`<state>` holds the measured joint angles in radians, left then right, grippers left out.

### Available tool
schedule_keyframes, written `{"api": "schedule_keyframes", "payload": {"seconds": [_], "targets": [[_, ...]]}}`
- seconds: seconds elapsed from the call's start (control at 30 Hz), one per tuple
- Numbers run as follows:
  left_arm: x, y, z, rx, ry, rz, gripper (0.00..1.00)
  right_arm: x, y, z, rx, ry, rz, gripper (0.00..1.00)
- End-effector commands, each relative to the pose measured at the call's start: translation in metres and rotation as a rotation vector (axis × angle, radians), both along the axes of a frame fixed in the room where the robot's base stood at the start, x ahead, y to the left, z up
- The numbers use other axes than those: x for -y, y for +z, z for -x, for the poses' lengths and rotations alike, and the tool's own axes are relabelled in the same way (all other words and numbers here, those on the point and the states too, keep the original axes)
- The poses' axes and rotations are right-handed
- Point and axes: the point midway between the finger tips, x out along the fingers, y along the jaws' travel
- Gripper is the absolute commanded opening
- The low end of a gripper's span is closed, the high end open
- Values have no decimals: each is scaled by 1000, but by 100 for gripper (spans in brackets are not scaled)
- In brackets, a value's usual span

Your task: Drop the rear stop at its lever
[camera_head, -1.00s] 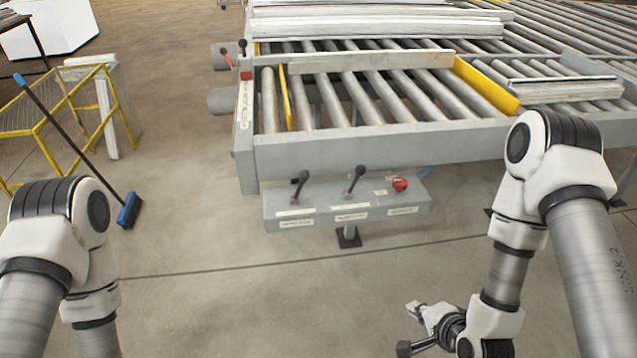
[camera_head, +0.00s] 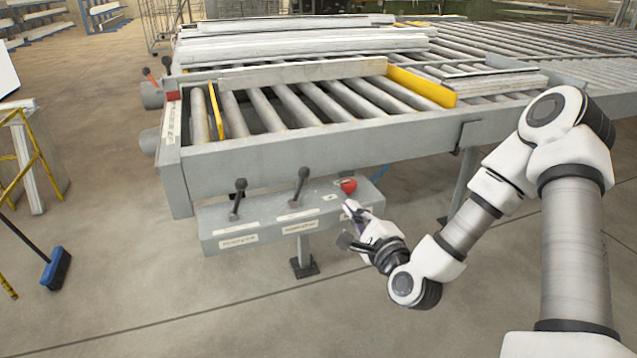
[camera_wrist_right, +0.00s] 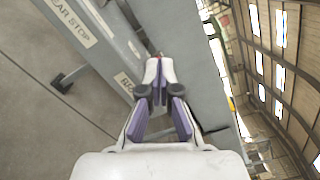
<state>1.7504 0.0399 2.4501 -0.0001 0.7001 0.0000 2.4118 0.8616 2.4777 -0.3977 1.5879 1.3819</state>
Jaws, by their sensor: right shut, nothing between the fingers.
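A grey control box (camera_head: 220,218) under the conveyor's front beam carries two dark ball-topped levers, the left lever (camera_head: 238,200) and the middle lever (camera_head: 300,186), both standing up with a slight lean. A label ending "EAR STOP" (camera_wrist_right: 72,20) shows on the box in the right wrist view; it appears to belong to the middle lever. My right gripper (camera_head: 350,207) is shut and empty at the box's right end, just below the red knob (camera_head: 348,186) and right of the middle lever. In the wrist view its fingertips (camera_wrist_right: 157,62) meet near a second label. My left gripper is out of view.
The roller conveyor's front beam (camera_head: 320,152) runs above the box. Yellow plates (camera_head: 420,86) (camera_head: 215,110) stand among the rollers; I cannot tell which is the rear stop. A blue broom (camera_head: 57,268) and a yellow frame are at left. The floor in front is clear.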

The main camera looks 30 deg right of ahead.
Motion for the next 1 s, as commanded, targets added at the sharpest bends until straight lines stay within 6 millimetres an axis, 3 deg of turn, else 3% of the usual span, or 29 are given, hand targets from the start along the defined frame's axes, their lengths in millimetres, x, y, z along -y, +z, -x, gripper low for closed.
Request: {"api": "schedule_keyframes", "payload": {"seconds": [0.47,0.67,1.0], "targets": [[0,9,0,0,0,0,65,17,4,-95,1,3,5,0],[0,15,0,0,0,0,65,-11,18,-104,0,4,2,0],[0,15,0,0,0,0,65,-16,20,-106,0,1,0,0]]}}
